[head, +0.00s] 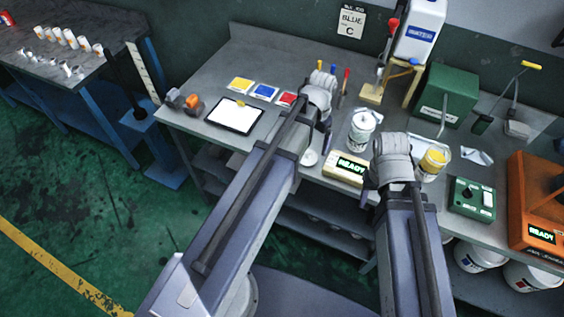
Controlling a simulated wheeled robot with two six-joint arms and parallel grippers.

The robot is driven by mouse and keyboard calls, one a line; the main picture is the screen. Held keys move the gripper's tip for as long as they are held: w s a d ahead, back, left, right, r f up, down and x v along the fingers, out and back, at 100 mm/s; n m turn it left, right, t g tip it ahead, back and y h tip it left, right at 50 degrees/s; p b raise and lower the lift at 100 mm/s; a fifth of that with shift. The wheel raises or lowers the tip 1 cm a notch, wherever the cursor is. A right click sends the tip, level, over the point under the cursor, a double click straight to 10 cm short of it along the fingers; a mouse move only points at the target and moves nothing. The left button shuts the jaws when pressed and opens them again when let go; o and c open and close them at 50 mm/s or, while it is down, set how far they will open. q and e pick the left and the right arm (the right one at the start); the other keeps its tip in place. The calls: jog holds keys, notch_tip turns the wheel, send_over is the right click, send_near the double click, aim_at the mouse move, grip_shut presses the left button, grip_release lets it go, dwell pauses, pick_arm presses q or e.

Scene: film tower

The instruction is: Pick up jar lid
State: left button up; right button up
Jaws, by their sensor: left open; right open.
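A small white round piece (309,157), which looks like the jar lid, lies near the front edge of the grey bench (222,66). My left gripper (325,143) points down just right of and behind it, apart from it in the picture. It is open; its fingers are partly hidden by my wrist. A white tub (359,137) stands right of my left gripper. A jar with yellow contents or top (433,161) stands right of my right wrist. My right gripper (367,194) is open near the bench front, mostly hidden by its own wrist.
A yellow box reading READY (345,170) sits between my grippers. A tablet (234,116) and colour cards (263,92) lie left. A green control box (472,198), an orange machine (532,205) and a green case (446,95) stand right. The front left bench has free room.

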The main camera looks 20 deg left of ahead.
aim_at(307, 152)
pick_arm(q)
jog(key=shift+w+a+f, duration=0.1)
jog(key=shift+a+f, duration=0.1)
jog(key=shift+a, duration=0.85)
notch_tip(307, 152, down, 2)
jog(key=b, duration=0.2)
jog(key=shift+f+b, duration=0.25)
jog(key=shift+b, duration=0.1)
pick_arm(e)
jog(key=f, duration=0.1)
jog(key=a+f, duration=0.1)
jog(key=f, duration=0.1)
pick_arm(q)
jog(key=shift+f, duration=0.1)
pick_arm(e)
jog(key=shift+s, duration=0.1)
pick_arm(q)
jog(key=f+b, duration=0.5)
jog(key=shift+w+d+f, duration=0.1)
jog(key=shift+w+d, duration=0.15)
jog(key=shift+w, duration=0.05)
pick_arm(e)
notch_tip(307, 152, down, 5)
jog(key=shift+f, duration=0.1)
pick_arm(q)
jog(key=shift+c, duration=0.4)
